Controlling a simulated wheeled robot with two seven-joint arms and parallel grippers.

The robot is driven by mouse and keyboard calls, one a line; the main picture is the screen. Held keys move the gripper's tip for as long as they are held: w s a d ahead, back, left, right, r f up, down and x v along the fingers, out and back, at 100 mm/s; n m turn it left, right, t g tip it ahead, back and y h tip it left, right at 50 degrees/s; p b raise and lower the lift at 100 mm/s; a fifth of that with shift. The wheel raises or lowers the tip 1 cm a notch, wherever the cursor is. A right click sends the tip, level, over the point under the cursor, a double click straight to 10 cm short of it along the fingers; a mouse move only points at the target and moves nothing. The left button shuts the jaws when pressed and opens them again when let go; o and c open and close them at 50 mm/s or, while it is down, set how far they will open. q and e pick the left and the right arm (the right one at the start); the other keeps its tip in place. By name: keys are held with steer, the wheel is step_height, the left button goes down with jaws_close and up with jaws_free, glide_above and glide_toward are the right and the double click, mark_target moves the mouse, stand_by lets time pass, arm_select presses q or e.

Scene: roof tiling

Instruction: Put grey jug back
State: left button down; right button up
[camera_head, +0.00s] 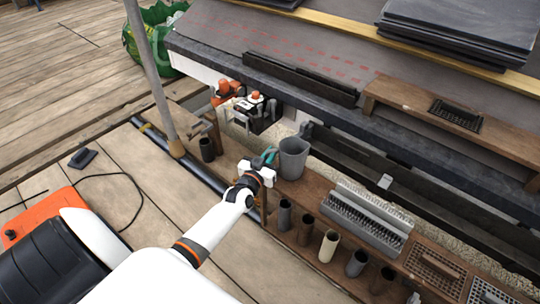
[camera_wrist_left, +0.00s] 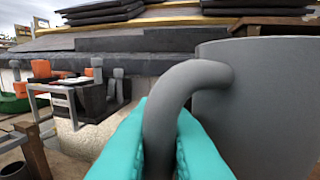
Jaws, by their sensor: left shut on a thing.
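The grey jug (camera_head: 292,158) is upright at the shelf along the roof edge, in the middle of the head view. In the left wrist view the jug (camera_wrist_left: 265,105) fills the right side, with its curved handle in front. My left gripper (camera_head: 268,157) is shut on the jug's handle, its teal fingers (camera_wrist_left: 157,140) on either side of it. I cannot tell whether the jug's base touches the wooden shelf (camera_head: 312,191). My right gripper is not in view.
Several cylindrical holders (camera_head: 328,245) line the shelf front. A ribbed grey rack (camera_head: 365,218) stands right of the jug. An orange and black machine (camera_head: 254,110) sits behind left. A grey pole (camera_head: 152,80) rises at left. Slate stacks (camera_head: 462,28) lie on the roof.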

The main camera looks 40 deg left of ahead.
arm_select(q)
steer(key=shift+f, duration=0.2)
steer(key=c, duration=1.5)
jaws_free()
steer(key=shift+r, duration=0.1)
